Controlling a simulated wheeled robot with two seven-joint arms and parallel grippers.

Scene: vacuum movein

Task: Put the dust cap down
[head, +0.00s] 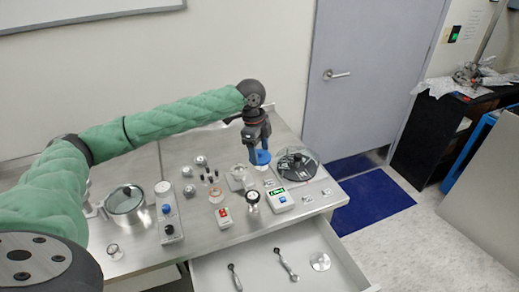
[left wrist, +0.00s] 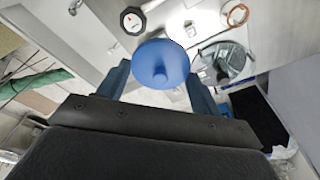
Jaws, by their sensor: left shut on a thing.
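The blue dust cap (head: 260,157) is a round disc with a short knob, seen large in the left wrist view (left wrist: 160,62). My left gripper (head: 257,148) is shut on it, with one blue finger on each side. The gripper points down and holds the cap over the right part of the steel bench (head: 200,233), just left of a round clear-lidded dish. Whether the cap touches anything below it cannot be told. My right gripper is not in view.
The clear-lidded dish (head: 297,163) with dark contents stands right of the cap. A scale with a green display (head: 280,200), a round gauge (head: 252,197) and a red-switched box (head: 223,214) stand in front. An open drawer (head: 309,240) holds two wrenches and a disc.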

